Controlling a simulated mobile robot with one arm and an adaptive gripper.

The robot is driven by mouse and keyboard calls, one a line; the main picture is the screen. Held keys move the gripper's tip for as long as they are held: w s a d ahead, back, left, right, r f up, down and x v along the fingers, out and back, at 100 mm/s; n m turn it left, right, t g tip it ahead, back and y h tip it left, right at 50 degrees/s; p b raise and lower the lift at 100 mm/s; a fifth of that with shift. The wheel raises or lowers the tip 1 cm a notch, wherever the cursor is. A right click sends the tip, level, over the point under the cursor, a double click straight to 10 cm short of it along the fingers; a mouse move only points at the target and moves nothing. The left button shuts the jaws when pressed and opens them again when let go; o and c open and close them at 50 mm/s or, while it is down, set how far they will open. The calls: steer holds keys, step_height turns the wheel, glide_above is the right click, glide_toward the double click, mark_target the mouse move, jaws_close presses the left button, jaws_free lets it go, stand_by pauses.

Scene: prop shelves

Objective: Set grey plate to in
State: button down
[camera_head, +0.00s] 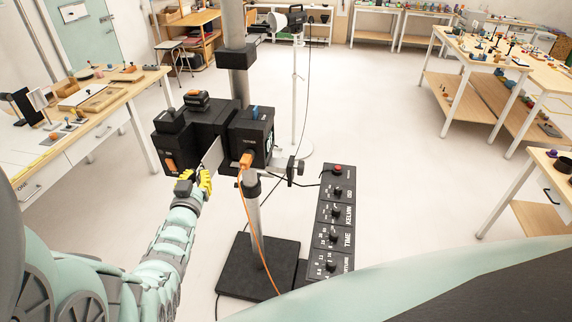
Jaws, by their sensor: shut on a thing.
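The grey plate (211,154) is a thin, light sheet standing upright at the near side of the black camera-like device (204,127). Its upper part shows beside the black body; whether any of it sits inside a slot I cannot tell. My gripper (204,180) with yellow fingers is shut on the plate's lower near end. The fingers hide that end.
The device is mounted on a grey column (238,80) with a black base (259,267). An orange cable (249,216) hangs from it. A black control panel (335,230) with knobs lies to the right.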

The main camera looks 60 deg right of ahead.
mark_target(213, 153)
steer(key=shift+w, duration=0.1)
steer(key=shift+w+d+f+b, duration=0.15)
steer(key=shift+d+b, duration=0.1)
steer(key=shift+b, duration=0.15)
steer(key=b+x, duration=0.2)
steer(key=x, duration=0.1)
steer(key=s+b+x, duration=0.1)
steer(key=b+x, duration=0.2)
steer(key=d+b+x, duration=0.1)
steer(key=b+x, duration=0.1)
steer(key=x, duration=0.1)
steer(key=shift+s+d, duration=0.1)
steer(key=shift+d, duration=0.3)
steer(key=c, duration=1.3)
jaws_free()
steer(key=shift+o, duration=1.2)
